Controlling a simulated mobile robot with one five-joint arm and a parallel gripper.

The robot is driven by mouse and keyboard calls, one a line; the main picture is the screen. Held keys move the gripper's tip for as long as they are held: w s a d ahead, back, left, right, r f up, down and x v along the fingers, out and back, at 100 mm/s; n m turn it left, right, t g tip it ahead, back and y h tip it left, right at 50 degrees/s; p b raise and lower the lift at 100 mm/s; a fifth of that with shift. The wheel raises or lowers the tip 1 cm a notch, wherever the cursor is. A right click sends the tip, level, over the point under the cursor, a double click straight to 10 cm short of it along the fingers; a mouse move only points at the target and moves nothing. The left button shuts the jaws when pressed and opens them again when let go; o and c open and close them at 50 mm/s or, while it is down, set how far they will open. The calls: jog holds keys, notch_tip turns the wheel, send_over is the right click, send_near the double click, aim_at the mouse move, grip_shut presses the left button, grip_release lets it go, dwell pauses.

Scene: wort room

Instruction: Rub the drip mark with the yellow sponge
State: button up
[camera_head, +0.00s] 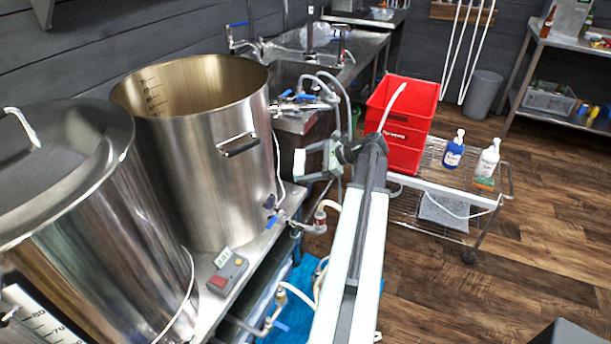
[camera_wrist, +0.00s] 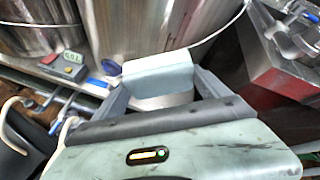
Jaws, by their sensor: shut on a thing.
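My gripper (camera_head: 318,160) is beside the lower right side of the open steel kettle (camera_head: 205,165). In the wrist view, a pale blue-and-white block (camera_wrist: 158,76) sits between the grey fingers of my gripper (camera_wrist: 160,88). My gripper is shut on it. The block's far face is hidden, and I cannot tell whether it touches the kettle (camera_wrist: 150,25). I see no clear yellow on it, so I cannot confirm it is the yellow sponge. I cannot make out a drip mark on the kettle; its side has only faint streaks and reflections.
A lidded steel vessel (camera_head: 85,210) stands at left. A small meter (camera_head: 227,270) sits on the stand's edge. Taps and hoses (camera_head: 300,105) crowd the kettle's right side. A red crate (camera_head: 402,135) and two bottles stand on a wire cart.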

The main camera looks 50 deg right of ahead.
jog(key=shift+w+a+r, duration=0.1)
jog(key=shift+w+a, duration=0.45)
jog(key=shift+w, duration=0.25)
jog(key=shift+w+a+f, duration=0.1)
jog(key=shift+w+a, duration=0.5)
jog(key=shift+w, duration=0.25)
jog(key=shift+w+a+r, duration=0.1)
jog(key=shift+w+a, duration=0.45)
jog(key=shift+w, duration=0.25)
jog(key=shift+w+a, duration=0.6)
jog(key=shift+w, duration=0.25)
jog(key=shift+w+d, duration=0.1)
jog(key=w+d, duration=0.3)
jog(key=d, duration=0.2)
jog(key=shift+w, duration=0.35)
jog(key=shift+s, duration=0.1)
jog(key=shift+s+a, duration=0.5)
jog(key=shift+a, duration=0.15)
jog(key=shift+s+a, duration=0.45)
jog(key=shift+a, duration=0.2)
